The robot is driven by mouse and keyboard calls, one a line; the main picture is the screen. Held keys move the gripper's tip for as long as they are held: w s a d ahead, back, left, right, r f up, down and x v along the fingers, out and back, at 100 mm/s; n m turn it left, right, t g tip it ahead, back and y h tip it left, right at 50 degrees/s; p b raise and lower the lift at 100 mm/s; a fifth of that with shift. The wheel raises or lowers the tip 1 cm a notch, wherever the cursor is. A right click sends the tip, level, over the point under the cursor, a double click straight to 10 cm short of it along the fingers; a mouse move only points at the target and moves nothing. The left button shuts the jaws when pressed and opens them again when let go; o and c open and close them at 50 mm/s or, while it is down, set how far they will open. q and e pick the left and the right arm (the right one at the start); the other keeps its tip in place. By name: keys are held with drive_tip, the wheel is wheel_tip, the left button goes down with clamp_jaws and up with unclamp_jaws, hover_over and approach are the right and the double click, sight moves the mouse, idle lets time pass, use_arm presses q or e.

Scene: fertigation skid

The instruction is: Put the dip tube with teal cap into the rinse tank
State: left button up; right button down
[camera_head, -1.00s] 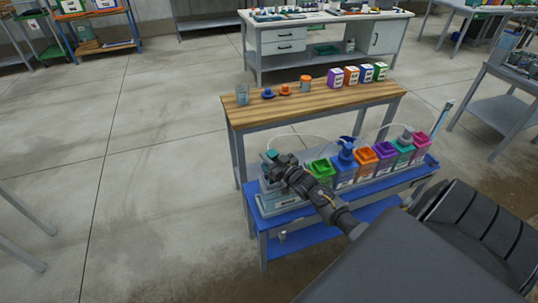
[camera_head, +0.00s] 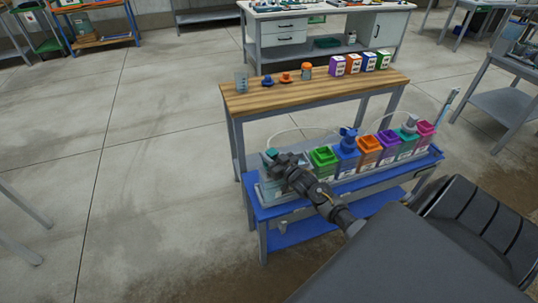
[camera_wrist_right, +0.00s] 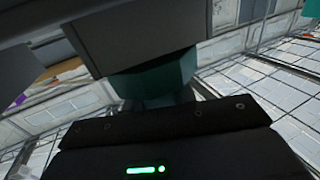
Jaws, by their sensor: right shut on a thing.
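My right gripper (camera_head: 272,159) is shut on the teal cap (camera_wrist_right: 160,80) of a dip tube, at the left end of the blue bench in the head view. The tube below the cap is mostly hidden by my gripper and arm. A pale container (camera_head: 266,190) stands directly below the gripper. It may be the rinse tank; its label is unreadable and its opening is hidden. I cannot tell how far the tube is inside it. My left gripper is not in view.
To the right stand a green tank (camera_head: 323,162), a blue tank (camera_head: 345,165), and several more coloured tanks. Thin pale hoses arch over them. Behind, a wooden-topped table (camera_head: 330,92) holds a clear beaker (camera_head: 241,82), coloured caps and boxes. Floor at left is clear.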

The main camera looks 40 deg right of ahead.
drive_tip(key=c, duration=1.1)
unclamp_jaws()
drive_tip(key=shift+o, duration=0.2)
drive_tip(key=s, duration=1)
drive_tip(key=shift+s, duration=0.4)
